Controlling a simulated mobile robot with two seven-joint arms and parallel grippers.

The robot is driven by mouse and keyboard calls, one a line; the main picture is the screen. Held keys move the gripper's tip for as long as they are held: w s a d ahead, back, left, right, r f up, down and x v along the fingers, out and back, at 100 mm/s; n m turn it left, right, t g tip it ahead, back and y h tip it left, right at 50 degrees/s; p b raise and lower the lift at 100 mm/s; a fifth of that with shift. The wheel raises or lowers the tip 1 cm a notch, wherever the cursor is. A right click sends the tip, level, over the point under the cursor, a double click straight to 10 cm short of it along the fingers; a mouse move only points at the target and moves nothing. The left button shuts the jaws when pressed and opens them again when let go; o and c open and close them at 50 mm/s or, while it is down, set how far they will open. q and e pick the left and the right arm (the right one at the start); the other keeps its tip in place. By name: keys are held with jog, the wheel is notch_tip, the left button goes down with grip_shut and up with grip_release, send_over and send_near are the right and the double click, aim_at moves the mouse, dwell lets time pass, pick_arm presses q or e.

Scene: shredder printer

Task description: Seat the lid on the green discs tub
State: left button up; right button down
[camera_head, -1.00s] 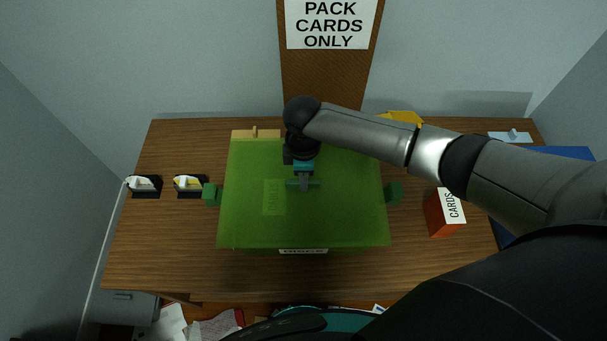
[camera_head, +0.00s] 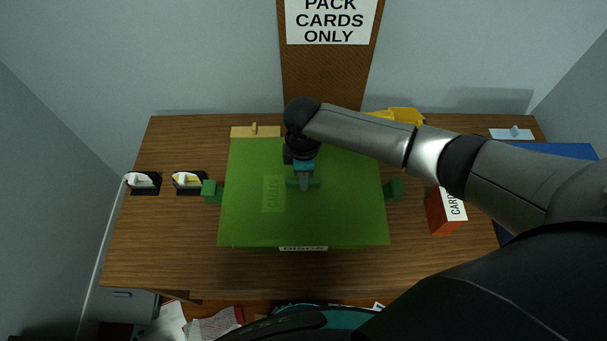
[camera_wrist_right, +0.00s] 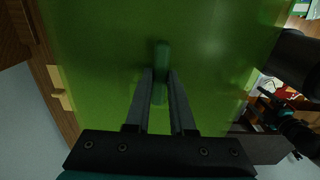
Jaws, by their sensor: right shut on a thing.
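The green see-through lid (camera_head: 335,215) covers the top of the green discs tub in the head view. Of the tub, the front label (camera_head: 303,248) shows just below the lid's front edge, and a green block (camera_head: 393,190) sticks out at each side. My right gripper (camera_head: 304,183) is over the lid's middle and is shut on its small green handle, which also shows between the fingers in the right wrist view (camera_wrist_right: 161,75). I cannot tell whether the lid touches the rim all round. My left gripper cannot be made out.
An orange cards box (camera_head: 442,213) stands to the right on the wooden desk (camera_head: 170,255). Two black-and-white items (camera_head: 188,182) lie at left. A light wooden piece with a knob (camera_head: 255,131) and a yellow thing (camera_head: 403,116) are behind. A blue surface (camera_head: 555,150) is at far right.

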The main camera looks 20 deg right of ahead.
jog(key=shift+f, duration=0.15)
jog(key=c, duration=0.7)
grip_release()
notch_tip(320, 180, up, 15)
jog(key=shift+r+p, duration=0.2)
jog(key=shift+p, duration=0.75)
